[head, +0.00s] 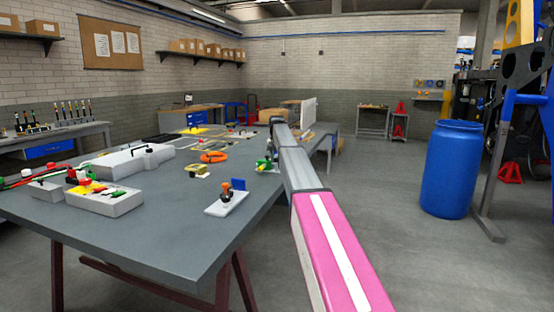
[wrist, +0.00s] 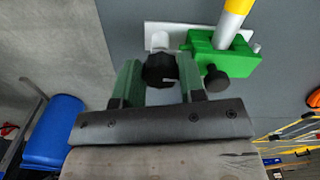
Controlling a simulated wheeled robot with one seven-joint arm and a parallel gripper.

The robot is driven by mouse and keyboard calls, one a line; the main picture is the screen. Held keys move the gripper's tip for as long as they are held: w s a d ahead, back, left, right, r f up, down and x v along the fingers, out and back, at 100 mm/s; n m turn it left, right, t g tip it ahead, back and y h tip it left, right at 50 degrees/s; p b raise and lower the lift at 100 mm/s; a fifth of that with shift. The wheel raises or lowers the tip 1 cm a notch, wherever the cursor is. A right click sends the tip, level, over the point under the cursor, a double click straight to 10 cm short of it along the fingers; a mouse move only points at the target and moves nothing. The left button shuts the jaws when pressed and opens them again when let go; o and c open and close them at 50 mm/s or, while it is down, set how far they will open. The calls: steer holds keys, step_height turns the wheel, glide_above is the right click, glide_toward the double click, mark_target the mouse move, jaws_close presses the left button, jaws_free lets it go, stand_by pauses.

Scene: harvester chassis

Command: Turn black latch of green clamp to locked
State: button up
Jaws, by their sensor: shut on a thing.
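The green clamp (wrist: 232,62) sits on a light plate (wrist: 185,31) in the wrist view, with a yellow and white rod standing in it. A black knob-like part (wrist: 160,70), apparently the black latch, lies between the two green fingers of my gripper (wrist: 158,78), which is shut on it. A second, smaller black knob (wrist: 215,80) sticks out of the clamp's near side, just right of the right finger. In the head view the green clamp (head: 262,164) is small at the table's right edge, partly hidden by my arm. The latch's exact angle cannot be told.
The grey table (head: 180,225) bears a white plate with an orange-topped part (head: 226,199), an orange ring (head: 213,156), a yellow part (head: 197,170) and grey boxes (head: 105,200). A blue barrel (head: 452,170) stands on the floor to the right. Floor between is clear.

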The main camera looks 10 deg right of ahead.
steer(key=o, duration=0.9)
steer(key=shift+o, duration=0.2)
steer(key=shift+n, duration=0.3)
